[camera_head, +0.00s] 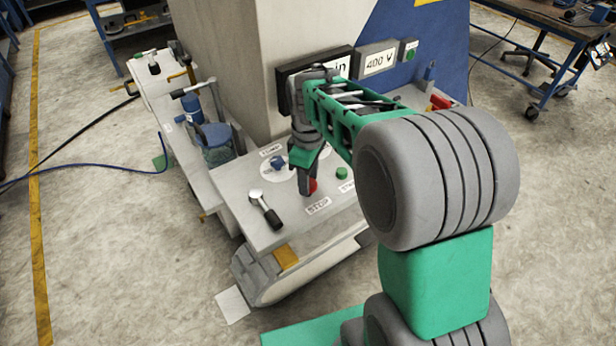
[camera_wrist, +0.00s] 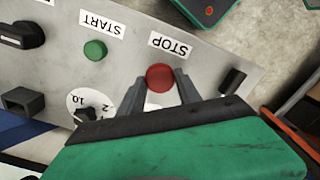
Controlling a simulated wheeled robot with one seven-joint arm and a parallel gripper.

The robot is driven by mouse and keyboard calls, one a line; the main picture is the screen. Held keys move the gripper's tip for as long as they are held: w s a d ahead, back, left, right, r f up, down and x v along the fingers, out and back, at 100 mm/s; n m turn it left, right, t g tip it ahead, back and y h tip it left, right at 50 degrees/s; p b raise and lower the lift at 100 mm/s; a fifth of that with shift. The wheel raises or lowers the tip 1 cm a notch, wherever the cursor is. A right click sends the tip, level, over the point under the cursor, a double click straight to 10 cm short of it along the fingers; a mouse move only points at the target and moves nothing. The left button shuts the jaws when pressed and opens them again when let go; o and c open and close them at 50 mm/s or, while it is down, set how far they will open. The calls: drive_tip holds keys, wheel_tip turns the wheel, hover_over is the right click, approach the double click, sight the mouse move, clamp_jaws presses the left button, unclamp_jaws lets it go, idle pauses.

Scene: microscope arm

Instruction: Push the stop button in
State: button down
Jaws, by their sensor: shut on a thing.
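The red stop button (camera_head: 313,186) sits on the sloping grey panel, just above the STOP label (camera_head: 318,206). In the head view my gripper partly hides it. In the wrist view the round red stop button (camera_wrist: 160,77) shows between the two grey fingers. My gripper (camera_head: 307,189) points down at the panel, with one finger on each side of the button. In the wrist view my gripper (camera_wrist: 160,82) is shut on the button's sides. How far in the button sits cannot be told.
A green start button (camera_head: 342,173) is to the right of the stop button. A blue rotary knob (camera_head: 278,162) on a white dial is behind it. A black-handled lever (camera_head: 265,210) lies to its left. A dark sign box (camera_head: 318,70) stands behind my arm.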

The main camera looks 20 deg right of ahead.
drive_tip(key=shift+f, duration=0.65)
drive_tip(key=shift+r, duration=0.1)
drive_tip(key=c, duration=0.8)
unclamp_jaws()
wheel_tip(320, 180, up, 8)
drive_tip(key=shift+f+b, duration=0.1)
drive_tip(key=shift+b, duration=0.3)
